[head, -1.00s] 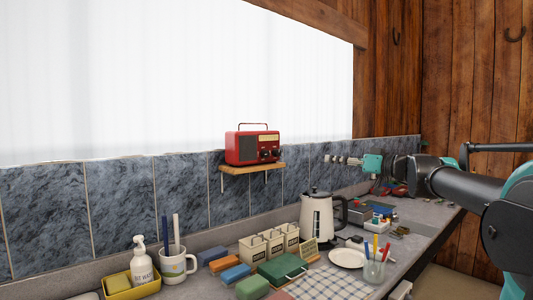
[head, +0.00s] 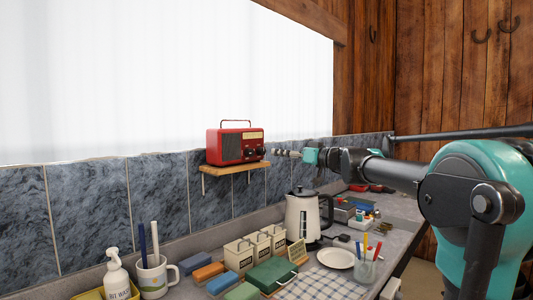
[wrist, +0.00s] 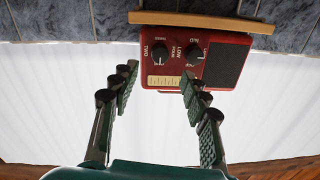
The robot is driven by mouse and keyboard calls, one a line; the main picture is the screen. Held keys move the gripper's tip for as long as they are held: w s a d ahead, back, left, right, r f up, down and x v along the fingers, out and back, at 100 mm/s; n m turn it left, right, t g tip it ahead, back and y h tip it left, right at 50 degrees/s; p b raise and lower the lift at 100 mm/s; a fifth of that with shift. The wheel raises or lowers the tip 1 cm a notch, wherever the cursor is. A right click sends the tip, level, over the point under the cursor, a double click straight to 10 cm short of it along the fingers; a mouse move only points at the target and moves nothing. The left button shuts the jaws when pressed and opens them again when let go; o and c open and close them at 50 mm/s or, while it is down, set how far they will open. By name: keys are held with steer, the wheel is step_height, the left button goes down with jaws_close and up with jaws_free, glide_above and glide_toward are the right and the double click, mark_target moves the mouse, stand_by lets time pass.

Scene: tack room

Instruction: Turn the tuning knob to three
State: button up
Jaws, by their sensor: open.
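The red radio (head: 224,145) stands on a small wooden shelf on the tiled wall. It has a dark speaker grille, a pale dial and two dark knobs. In the wrist view the radio (wrist: 225,93) appears upside down, with one knob (wrist: 159,50) beside a "TWO" label and another knob (wrist: 194,54) beside a "LOW" label. My gripper (head: 283,152) is just right of the radio, level with its face. In the wrist view my gripper (wrist: 158,74) is open and empty, its fingers spread below the knobs. The right fingertip partly overlaps the radio. Contact cannot be told.
The wooden shelf (head: 233,168) sits under the radio. Below on the counter are a white kettle (head: 302,217), canisters (head: 239,255), a green box (head: 272,274), a plate (head: 337,259), a glass of pens (head: 365,271) and a mug (head: 153,277). Air before the radio's face is clear.

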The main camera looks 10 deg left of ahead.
mark_target(264, 151)
steer(key=x, duration=0.7)
steer(key=shift+w+a, duration=0.25)
steer(key=shift+a, duration=0.1)
jaws_close()
